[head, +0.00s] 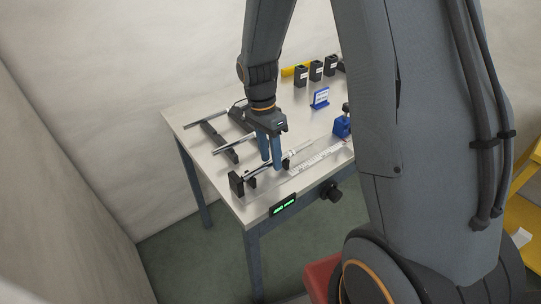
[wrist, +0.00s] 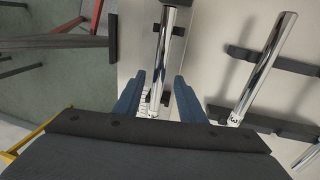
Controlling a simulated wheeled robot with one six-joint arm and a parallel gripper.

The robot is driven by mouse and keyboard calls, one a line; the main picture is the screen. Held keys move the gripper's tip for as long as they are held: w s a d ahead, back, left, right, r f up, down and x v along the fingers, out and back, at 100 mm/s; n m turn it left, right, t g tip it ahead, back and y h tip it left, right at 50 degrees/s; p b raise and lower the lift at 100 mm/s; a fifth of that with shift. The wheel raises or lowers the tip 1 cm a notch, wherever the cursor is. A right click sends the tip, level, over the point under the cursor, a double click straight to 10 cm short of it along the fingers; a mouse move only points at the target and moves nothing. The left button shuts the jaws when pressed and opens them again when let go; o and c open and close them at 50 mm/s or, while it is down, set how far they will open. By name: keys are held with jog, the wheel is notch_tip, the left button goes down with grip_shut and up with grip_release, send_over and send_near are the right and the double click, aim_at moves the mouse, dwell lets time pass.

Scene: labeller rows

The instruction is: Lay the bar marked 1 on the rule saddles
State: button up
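A shiny metal bar (wrist: 163,45) runs between my fingers in the wrist view. Its near end carries a mark that I cannot read. In the head view this bar (head: 262,170) lies along the near side of the table, seemingly across the dark rule saddles (head: 236,184); a saddle also shows in the wrist view (wrist: 179,31). The white rule (head: 320,159) lies beside it. My gripper (head: 271,165) is low over the bar, blue fingers pointing down. In the wrist view my gripper (wrist: 160,78) is open, with a gap on each side of the bar.
A bar marked 3 (wrist: 268,65) rests on dark rests to the right in the wrist view. More bars (head: 205,119) lie at the table's left. A blue stand (head: 320,98) and several black labelled blocks (head: 316,70) stand farther back. A green-lit display (head: 283,204) hangs on the front edge.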

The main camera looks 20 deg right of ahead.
notch_tip(320, 180, up, 8)
jog(key=w+b, duration=0.1)
jog(key=b, duration=0.1)
jog(key=shift+w+a+f, duration=0.15)
jog(key=shift+a, duration=0.15)
jog(key=s+f+n+t+b, duration=0.2)
jog(key=s+f+n+t, duration=0.1)
jog(key=s+n, duration=0.8)
jog(key=shift+d+f+n+y, duration=0.35)
jog(key=shift+n+y, duration=0.05)
jog(key=shift+n, duration=1.3)
